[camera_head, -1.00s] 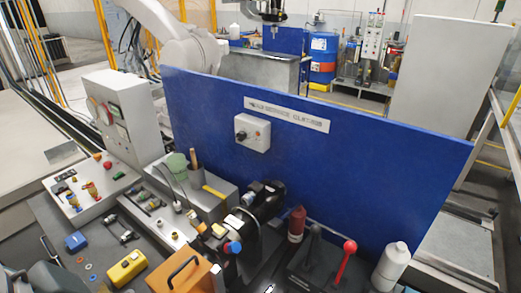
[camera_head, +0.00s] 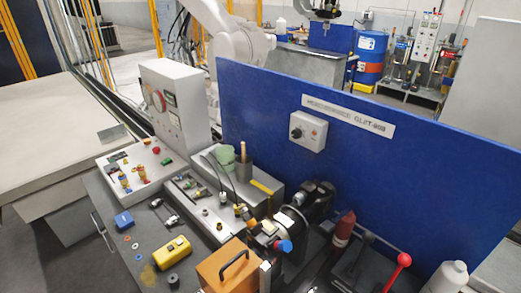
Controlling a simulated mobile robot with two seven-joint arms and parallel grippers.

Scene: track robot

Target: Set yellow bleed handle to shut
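A flat yellow bar (camera_head: 262,187) lies on top of the grey block (camera_head: 266,200) on the bench; I cannot tell if it is the bleed handle. Small yellow and red fittings (camera_head: 124,180) stand on the light panel at the left. Small brass-coloured fittings (camera_head: 240,210) sit near a blue knob (camera_head: 285,246) in the middle. These parts are too small to read a handle's position. Neither of my grippers shows in this view.
A yellow box (camera_head: 173,252) and an orange case (camera_head: 226,268) stand at the front. A red-knobbed lever (camera_head: 404,259), a dark red bottle (camera_head: 344,229) and a white bottle (camera_head: 447,279) stand at the right. A blue panel (camera_head: 400,165) rises behind the bench.

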